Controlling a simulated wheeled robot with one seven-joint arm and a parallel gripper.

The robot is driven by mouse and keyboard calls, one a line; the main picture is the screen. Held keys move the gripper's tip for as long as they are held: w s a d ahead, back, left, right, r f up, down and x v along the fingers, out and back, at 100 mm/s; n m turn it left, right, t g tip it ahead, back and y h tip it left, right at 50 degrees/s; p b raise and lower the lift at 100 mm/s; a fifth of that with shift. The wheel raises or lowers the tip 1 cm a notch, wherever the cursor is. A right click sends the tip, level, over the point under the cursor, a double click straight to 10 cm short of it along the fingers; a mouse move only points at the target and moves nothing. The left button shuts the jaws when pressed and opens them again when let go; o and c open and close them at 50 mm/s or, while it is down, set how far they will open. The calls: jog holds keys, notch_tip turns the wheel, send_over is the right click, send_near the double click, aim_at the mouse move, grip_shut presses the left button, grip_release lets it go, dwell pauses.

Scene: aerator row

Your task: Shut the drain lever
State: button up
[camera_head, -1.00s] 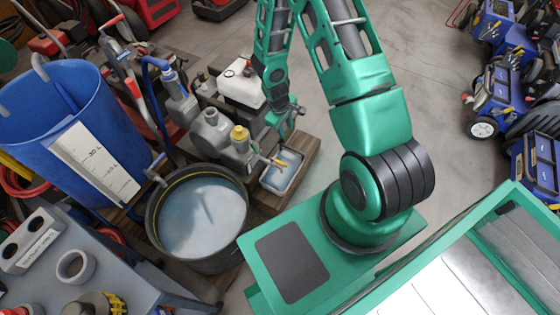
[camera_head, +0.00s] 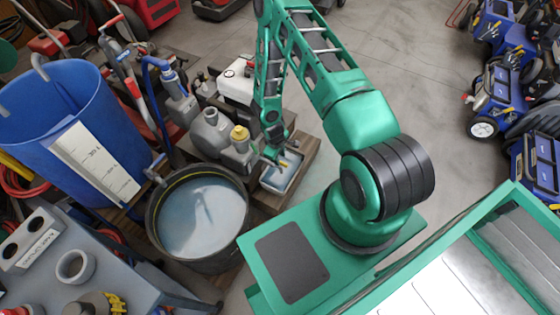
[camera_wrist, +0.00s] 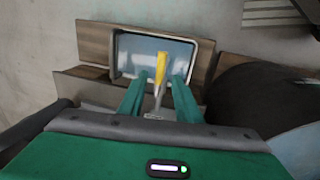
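The drain lever has a yellow handle (camera_wrist: 161,72) on a grey metal stem in the wrist view. It shows as a small yellow piece in the head view (camera_head: 283,163), partly hidden by my gripper. My gripper (camera_wrist: 160,78) is open, with one green finger on each side of the lever. Gaps show between the fingers and the handle, and I see no contact. In the head view my gripper (camera_head: 273,157) points down beside the lever. A shallow tray (camera_head: 276,187) of pale liquid lies under the lever, on a wooden base.
A round black tub (camera_head: 153,220) of bluish water stands to the left of the tray. A blue graduated barrel (camera_head: 60,120) is farther left. Open floor lies right.

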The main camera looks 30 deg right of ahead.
jog(key=shift+x, duration=2)
grip_shut()
